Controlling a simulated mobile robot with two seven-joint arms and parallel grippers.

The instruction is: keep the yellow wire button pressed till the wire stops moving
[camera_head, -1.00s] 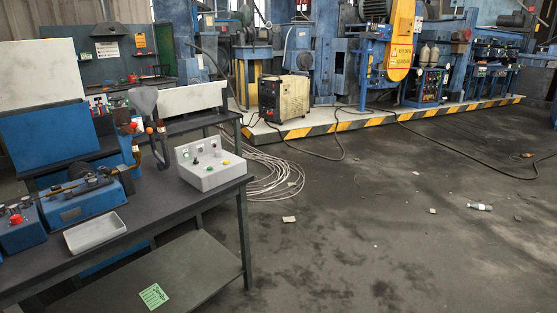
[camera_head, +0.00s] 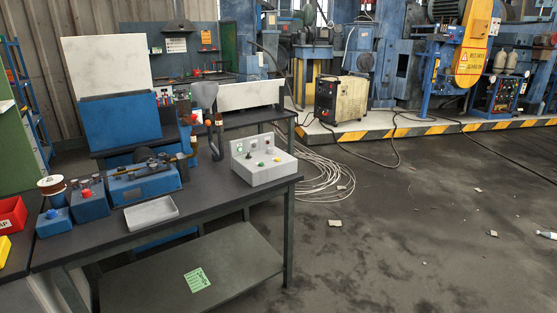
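A light grey control box (camera_head: 264,164) stands on the right end of the dark workbench (camera_head: 222,203). Its sloped top carries several small buttons. A yellow button (camera_head: 277,160) sits on the right part of the top and a green button (camera_head: 261,165) to its left; a red one (camera_head: 263,147) is higher up. A spool of brown wire (camera_head: 51,184) stands on a blue unit at the bench's left end. Whether any wire moves cannot be told. Neither of my grippers is in view.
Blue machines, one with a red knob (camera_head: 87,193), and a grey tray (camera_head: 151,214) share the bench. Pale cable coils (camera_head: 325,178) lie on the floor behind its right end. A red bin (camera_head: 11,216) is at far left. The floor at right is mostly open, with small debris.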

